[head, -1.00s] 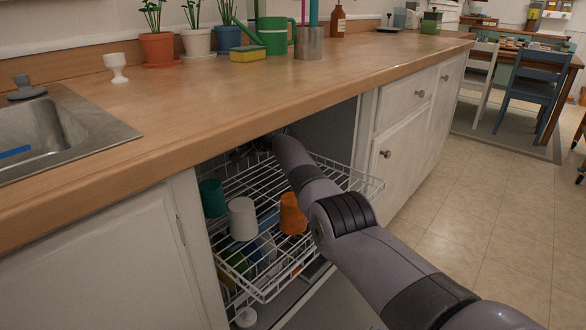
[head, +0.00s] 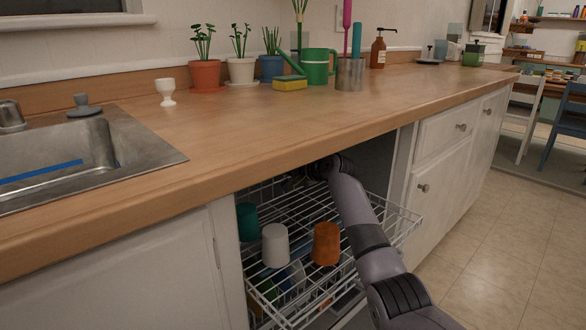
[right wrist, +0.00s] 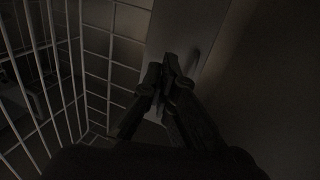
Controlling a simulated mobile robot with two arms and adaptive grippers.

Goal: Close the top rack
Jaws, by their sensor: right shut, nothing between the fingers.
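The top rack (head: 408,226) is a white wire rack, pulled out from the dishwasher opening under the counter. It holds a teal cup (head: 246,221), a white cup (head: 275,246) and an orange cup (head: 326,244). My right arm reaches over the rack into the opening. Its gripper is in the shadow under the counter edge, its fingertips hidden in the head view. In the right wrist view my right gripper (right wrist: 170,72) is shut and empty, in front of a grey panel. Rack wires (right wrist: 95,75) show beside it at the left. My left gripper is not in view.
A lower rack with dishes (head: 262,292) shows beneath. White cabinets (head: 445,160) flank the opening. The wooden counter (head: 240,140) overhangs it, bearing potted plants (head: 206,75), a green watering can (head: 318,64) and a sink (head: 130,140). The floor at right (head: 500,245) is clear.

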